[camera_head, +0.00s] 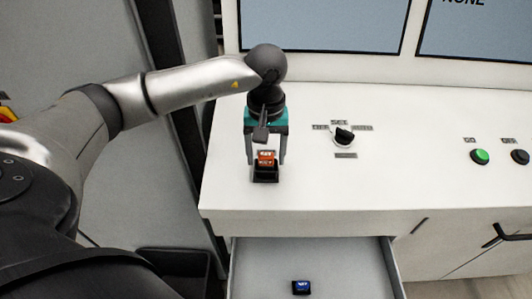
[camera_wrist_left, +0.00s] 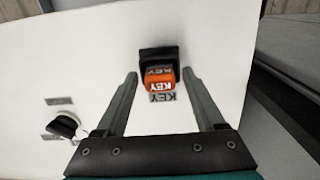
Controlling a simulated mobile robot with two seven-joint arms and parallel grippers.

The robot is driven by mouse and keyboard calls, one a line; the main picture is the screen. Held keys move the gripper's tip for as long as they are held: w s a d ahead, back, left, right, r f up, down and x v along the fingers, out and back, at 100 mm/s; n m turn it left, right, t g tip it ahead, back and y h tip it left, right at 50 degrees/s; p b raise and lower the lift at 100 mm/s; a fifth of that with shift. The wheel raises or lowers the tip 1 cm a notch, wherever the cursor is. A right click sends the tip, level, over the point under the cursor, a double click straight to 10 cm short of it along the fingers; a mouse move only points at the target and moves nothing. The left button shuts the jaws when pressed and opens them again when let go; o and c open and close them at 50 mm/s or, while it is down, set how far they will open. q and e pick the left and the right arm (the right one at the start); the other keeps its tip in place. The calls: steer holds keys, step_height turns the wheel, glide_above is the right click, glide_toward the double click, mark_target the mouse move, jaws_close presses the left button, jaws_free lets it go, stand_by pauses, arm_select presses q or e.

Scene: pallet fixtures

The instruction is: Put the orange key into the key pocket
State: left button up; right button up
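The orange key (camera_head: 265,157), a small block marked KEY, sits in the black key pocket (camera_head: 265,176) on the white counter, its upper part showing above the pocket's front wall. In the left wrist view the orange key (camera_wrist_left: 160,82) rests against the black pocket (camera_wrist_left: 158,54), with a printed KEY label beside it. My left gripper (camera_head: 266,162) points down over the pocket. Its fingers (camera_wrist_left: 160,76) are spread on either side of the key, with gaps showing between them and the key. How deep the key sits is hard to tell. My right gripper is not in view.
A black selector knob (camera_head: 343,135) stands right of the pocket, with green (camera_head: 480,156) and dark (camera_head: 520,156) buttons farther right. Below, an open drawer (camera_head: 345,255) holds a blue block (camera_head: 301,287). Screens (camera_head: 320,22) rise behind the counter.

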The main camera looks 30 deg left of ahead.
mark_target(266, 155)
arm_select(q)
steer(key=shift+r, duration=0.45)
step_height(266, 155, up, 11)
steer(key=b, duration=0.1)
steer(key=shift+r, duration=0.2)
stand_by(0.5)
